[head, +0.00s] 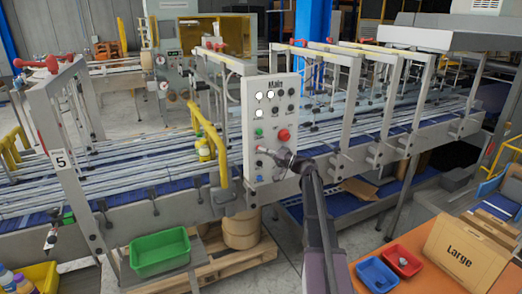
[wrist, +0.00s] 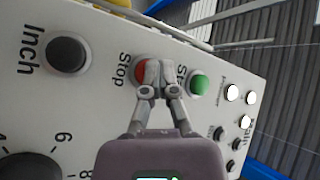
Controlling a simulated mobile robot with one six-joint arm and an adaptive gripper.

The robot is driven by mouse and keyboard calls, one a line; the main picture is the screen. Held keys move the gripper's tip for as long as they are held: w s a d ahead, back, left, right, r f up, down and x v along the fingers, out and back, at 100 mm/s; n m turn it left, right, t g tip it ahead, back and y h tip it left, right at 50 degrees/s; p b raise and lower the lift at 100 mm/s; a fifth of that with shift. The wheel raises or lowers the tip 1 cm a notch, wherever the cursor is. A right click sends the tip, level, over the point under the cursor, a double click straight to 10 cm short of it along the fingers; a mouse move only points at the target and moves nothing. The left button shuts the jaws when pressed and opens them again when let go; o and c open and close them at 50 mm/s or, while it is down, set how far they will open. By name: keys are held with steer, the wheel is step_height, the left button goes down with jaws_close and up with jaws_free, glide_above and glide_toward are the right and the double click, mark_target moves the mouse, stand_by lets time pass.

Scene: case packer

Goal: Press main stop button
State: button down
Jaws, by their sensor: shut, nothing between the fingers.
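The grey-white Main control panel (head: 254,102) stands at the front of the conveyor. In the wrist view, the red Stop button (wrist: 140,71) sits between the black Inch button (wrist: 67,54) and the green Start button (wrist: 198,86). My gripper (wrist: 153,73) is shut and empty. Its fingertips overlap the right part of the Stop button in that view; I cannot tell whether they touch it. In the head view my gripper (head: 266,152) is at the panel's lower half, below the green button (head: 259,132) and left of the large red knob (head: 283,135).
A yellow rail (head: 221,160) stands close left of the panel. A dark rotary knob (wrist: 30,167) shows on the panel in the wrist view. An orange table (head: 430,276) with red and blue bins is at the front right. A green bin (head: 160,252) lies below left.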

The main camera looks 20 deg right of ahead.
steer(key=shift+s, duration=0.9)
steer(key=s, duration=0.5)
steer(key=shift+d, duration=0.1)
stand_by(0.4)
stand_by(0.7)
